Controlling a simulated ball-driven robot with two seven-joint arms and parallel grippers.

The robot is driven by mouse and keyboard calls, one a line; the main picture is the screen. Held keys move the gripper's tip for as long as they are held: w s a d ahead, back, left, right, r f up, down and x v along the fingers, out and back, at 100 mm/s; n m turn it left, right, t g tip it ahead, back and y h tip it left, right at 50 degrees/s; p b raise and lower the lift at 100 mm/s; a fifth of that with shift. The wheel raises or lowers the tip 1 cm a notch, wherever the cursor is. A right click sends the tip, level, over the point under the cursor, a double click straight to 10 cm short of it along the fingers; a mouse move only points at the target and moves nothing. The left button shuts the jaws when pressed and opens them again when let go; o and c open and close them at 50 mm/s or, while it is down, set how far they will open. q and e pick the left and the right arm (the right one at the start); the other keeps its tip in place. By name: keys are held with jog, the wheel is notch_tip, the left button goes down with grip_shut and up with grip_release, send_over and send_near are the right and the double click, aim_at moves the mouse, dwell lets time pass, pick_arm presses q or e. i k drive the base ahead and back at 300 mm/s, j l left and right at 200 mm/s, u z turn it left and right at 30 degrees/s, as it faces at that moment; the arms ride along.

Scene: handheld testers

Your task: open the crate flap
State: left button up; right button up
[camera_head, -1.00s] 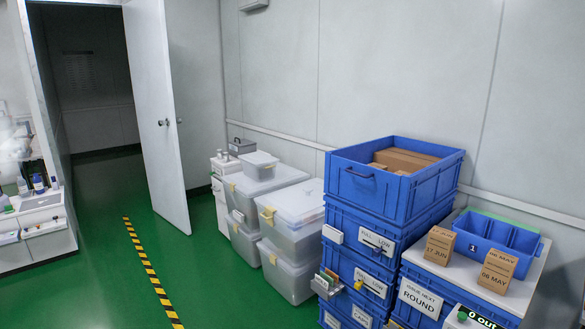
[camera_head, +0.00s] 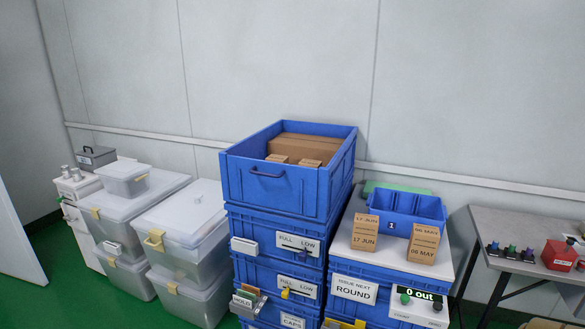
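A stack of blue crates stands at the centre of the head view. The top crate (camera_head: 270,190) is open and holds brown cardboard boxes (camera_head: 311,143). Below it are crate fronts with white labels, one reading "FULL LOW" (camera_head: 297,244) with a dark latch-like piece, and a lower one (camera_head: 297,286) with a yellow piece at its left. I cannot tell which of these fronts is the flap; none looks swung open. The lowest part of the stack is cut off by the frame. Neither of my grippers is in view.
Right of the stack, a white-topped blue stand (camera_head: 362,289) holds a blue bin (camera_head: 406,209) and brown date-marked boxes (camera_head: 423,245). A grey table (camera_head: 512,222) with a red box (camera_head: 558,255) stands far right. Clear lidded bins (camera_head: 183,233) stand left. Green floor (camera_head: 62,284) shows at lower left.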

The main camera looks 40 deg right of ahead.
aim_at(273, 185)
jog(key=i+l+z, duration=0.15)
jog(key=z, duration=0.3)
jog(key=i+z, duration=0.35)
jog(key=z, duration=0.15)
jog(key=i+j+z, duration=0.1)
jog(key=i+z, duration=0.2)
jog(key=z, duration=0.15)
